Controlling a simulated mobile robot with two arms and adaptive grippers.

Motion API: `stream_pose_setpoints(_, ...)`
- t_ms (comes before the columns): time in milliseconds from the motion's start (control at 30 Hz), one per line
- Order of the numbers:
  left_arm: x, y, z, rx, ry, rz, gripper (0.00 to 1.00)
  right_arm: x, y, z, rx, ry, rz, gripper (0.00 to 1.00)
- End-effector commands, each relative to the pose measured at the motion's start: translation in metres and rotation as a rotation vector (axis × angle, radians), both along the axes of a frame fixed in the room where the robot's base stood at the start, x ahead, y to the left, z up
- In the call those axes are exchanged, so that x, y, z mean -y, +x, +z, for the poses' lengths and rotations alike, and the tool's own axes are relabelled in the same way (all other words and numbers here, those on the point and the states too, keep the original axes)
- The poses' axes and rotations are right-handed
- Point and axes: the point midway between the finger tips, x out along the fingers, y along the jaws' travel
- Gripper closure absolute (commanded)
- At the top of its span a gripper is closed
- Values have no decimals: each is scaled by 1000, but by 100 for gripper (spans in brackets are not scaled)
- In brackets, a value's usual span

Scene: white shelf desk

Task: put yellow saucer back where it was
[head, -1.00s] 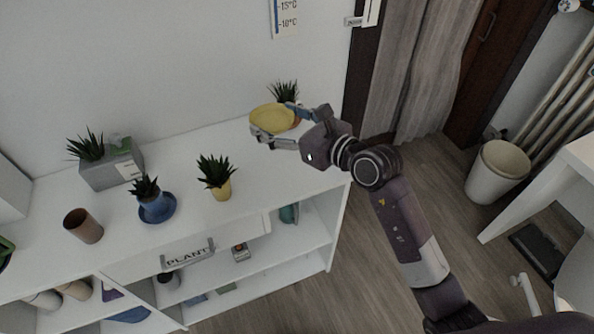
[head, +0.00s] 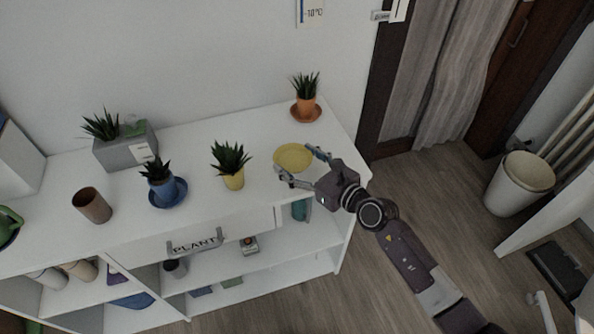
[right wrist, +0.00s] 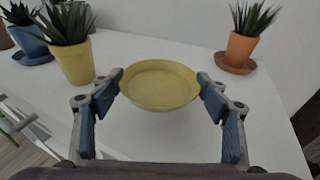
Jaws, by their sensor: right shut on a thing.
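The shallow round yellow saucer (head: 294,155) is at the right end of the white shelf top. My right gripper (head: 302,163) is shut on it, one finger at each side of the rim. In the right wrist view the saucer (right wrist: 160,84) sits level and empty between the fingertips (right wrist: 160,78). I cannot tell whether it touches the shelf top or is just above it. A yellow pot with a spiky plant (head: 233,181) stands to its left, apart from it, with no saucer visible under it. My left gripper is out of view.
An orange potted plant on an orange saucer (head: 306,112) stands behind at the back right. A blue potted plant on a blue saucer (head: 166,193), a brown cup (head: 92,205) and a grey planter (head: 124,150) stand further left. The shelf top (head: 265,137) is clear around the yellow saucer.

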Motion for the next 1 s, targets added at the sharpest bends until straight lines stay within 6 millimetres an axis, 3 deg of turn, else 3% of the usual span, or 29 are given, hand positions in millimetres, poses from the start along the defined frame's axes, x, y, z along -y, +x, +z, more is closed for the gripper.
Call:
stream_pose_setpoints(33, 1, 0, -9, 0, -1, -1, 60, 1, 0, -14, -3, -1, -1, 56)
stream_pose_setpoints(200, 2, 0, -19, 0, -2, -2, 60, 1, 0, -32, -1, -1, -1, 56)
stream_pose_setpoints(633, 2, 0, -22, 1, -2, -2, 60, 0, 0, -37, 0, 0, -1, 56)
stream_pose_setpoints(667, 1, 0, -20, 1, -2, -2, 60, 0, 0, -35, -1, -1, 0, 28)
stream_pose_setpoints(700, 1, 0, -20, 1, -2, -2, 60, 0, 0, -35, -1, -1, 0, 24)
stream_pose_setpoints(800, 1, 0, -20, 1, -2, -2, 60, 0, 0, -35, -1, -1, 0, 14)
stream_pose_setpoints(1000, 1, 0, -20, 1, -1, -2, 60, 0, 0, -35, -1, 0, 0, 14)
